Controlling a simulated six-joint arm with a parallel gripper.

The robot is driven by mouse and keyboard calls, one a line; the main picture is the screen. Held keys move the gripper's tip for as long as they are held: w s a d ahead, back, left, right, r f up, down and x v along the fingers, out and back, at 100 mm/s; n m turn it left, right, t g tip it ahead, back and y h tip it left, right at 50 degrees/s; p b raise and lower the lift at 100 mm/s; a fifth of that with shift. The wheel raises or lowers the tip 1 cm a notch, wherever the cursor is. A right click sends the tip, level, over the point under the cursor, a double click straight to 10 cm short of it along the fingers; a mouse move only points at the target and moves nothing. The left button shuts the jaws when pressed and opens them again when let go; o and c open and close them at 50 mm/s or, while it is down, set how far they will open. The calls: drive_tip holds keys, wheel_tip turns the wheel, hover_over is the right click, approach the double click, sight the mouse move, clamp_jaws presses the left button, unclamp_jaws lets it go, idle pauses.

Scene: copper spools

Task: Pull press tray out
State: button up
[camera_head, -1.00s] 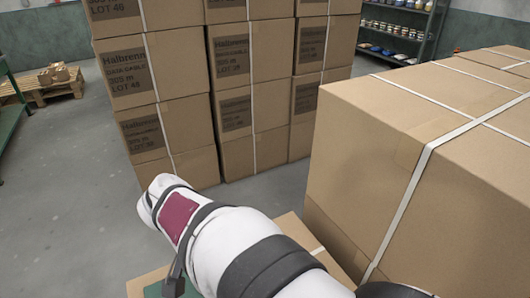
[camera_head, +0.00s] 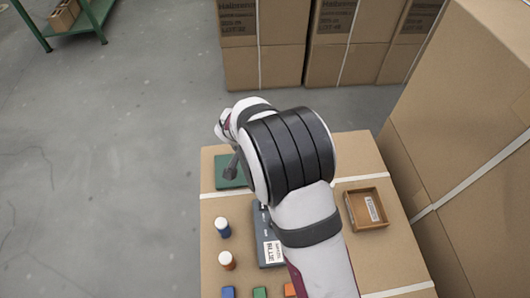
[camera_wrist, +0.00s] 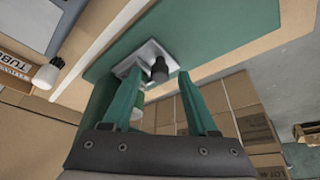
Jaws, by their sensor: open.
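My gripper (camera_wrist: 160,74) shows in the wrist view with two teal fingers apart and nothing clearly held between them. A pale metal plate with a dark knob (camera_wrist: 159,70) lies by the fingertips, against a dark green surface (camera_wrist: 215,30). I cannot tell whether this metal piece is the press tray, or whether the fingers touch it. In the head view, a green plate (camera_head: 226,180) shows at the far left of the carton top, beside my wrist. My arm hides part of it and the fingers.
The carton (camera_head: 213,210) holds a grey labelled box (camera_head: 266,238), a shallow brown tray (camera_head: 354,217), two white-capped bottles (camera_head: 222,228) (camera_head: 227,261) and small coloured blocks. A tall carton (camera_head: 460,120) stands close on the right, stacked cartons (camera_head: 262,65) behind.

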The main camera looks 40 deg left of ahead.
drive_tip(key=shift+f, duration=0.2)
clamp_jaws()
idle(1.3)
